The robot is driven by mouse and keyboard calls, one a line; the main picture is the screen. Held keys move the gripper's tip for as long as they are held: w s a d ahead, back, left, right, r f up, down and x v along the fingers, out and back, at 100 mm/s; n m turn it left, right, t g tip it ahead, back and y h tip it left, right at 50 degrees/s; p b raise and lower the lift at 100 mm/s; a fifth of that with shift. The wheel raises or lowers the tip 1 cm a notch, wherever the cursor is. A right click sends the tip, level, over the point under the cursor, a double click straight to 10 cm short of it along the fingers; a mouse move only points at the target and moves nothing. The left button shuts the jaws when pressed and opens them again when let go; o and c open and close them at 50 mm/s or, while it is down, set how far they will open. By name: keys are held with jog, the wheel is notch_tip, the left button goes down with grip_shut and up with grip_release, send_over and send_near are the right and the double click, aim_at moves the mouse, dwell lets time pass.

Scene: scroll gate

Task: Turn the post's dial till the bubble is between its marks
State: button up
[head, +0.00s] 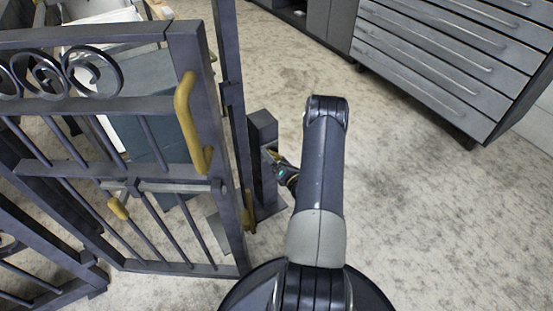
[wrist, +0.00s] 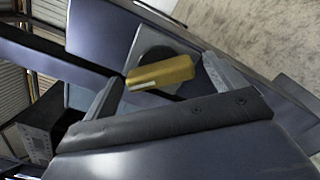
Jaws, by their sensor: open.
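The short grey post (head: 262,128) stands just right of the gate's upright in the head view. Its dial (wrist: 160,73) shows in the wrist view as a yellow bar grip with a pale line, on a dark round disc (wrist: 158,54) on the post's face. My gripper (wrist: 163,70) is open, with one finger on each side of the yellow grip; I cannot tell whether they touch it. In the head view my gripper (head: 276,162) is at the post's side, partly hidden by my arm. I cannot make out the bubble or its marks.
The dark metal gate (head: 185,100), with a yellow handle (head: 188,120) and a yellow latch lever (head: 118,208), stands close on the left. A grey drawer cabinet (head: 450,50) stands at the back right. The floor (head: 420,210) to the right is clear.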

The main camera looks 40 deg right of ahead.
jog(key=s+p, duration=0.2)
jog(key=s, duration=0.8)
jog(key=shift+s+a, duration=0.35)
jog(key=shift+s, duration=0.05)
jog(key=w, duration=0.3)
jog(key=w+b, duration=0.1)
jog(key=w, duration=0.3)
jog(key=w+b, duration=0.1)
jog(key=w, duration=0.2)
jog(key=shift+w+d+f, duration=0.1)
jog(key=shift+w+d, duration=0.1)
jog(key=shift+d, duration=0.05)
jog(key=shift+w+d, duration=0.1)
jog(key=shift+w, duration=0.2)
jog(key=shift+s+n+p, duration=0.1)
jog(key=shift+n+p, duration=0.2)
jog(key=shift+n, duration=0.6)
